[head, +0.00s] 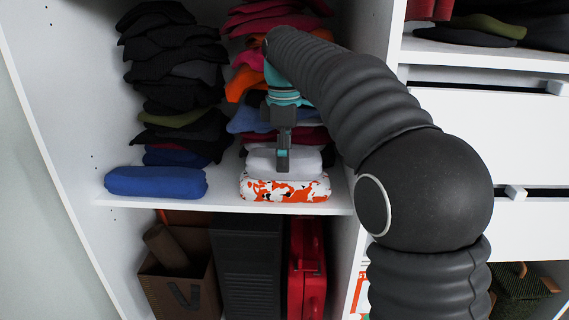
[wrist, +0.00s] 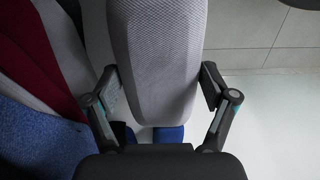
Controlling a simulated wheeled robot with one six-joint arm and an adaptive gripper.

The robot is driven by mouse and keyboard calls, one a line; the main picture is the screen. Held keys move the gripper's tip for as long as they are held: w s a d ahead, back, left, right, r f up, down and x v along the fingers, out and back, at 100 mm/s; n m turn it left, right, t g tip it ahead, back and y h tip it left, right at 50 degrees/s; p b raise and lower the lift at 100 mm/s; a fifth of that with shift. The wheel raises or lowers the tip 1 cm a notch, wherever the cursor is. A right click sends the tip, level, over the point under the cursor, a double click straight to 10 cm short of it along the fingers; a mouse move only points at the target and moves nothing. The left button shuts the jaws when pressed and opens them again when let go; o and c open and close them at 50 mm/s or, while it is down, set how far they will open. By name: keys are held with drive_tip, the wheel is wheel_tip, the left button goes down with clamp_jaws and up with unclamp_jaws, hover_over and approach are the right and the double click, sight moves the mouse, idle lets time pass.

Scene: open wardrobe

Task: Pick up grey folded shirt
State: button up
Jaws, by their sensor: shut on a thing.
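The grey folded shirt (head: 258,163) is in the middle of the wardrobe's shelf, directly above an orange, white and black patterned folded shirt (head: 285,190). I cannot tell whether the two touch. My gripper (head: 283,160) is at the grey shirt's front, pointing down. In the wrist view the grey shirt (wrist: 158,55) fills the space between the two fingers of my gripper (wrist: 161,88), which are shut on its sides. Part of the shirt is hidden behind the fingers in the head view.
A blue folded garment (head: 156,182) lies at the shelf's left front. A tall dark clothes stack (head: 175,60) and a colourful stack stand behind. The white divider (head: 372,35) is close on the right. A red case (head: 306,265) and brown box (head: 180,285) are below.

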drive_tip(key=o, duration=0.3)
drive_tip(key=c, duration=0.3)
drive_tip(key=shift+r+p, duration=1.45)
drive_tip(key=shift+p, duration=0.05)
drive_tip(key=shift+r+p, duration=0.35)
drive_tip(key=shift+r, duration=1.7)
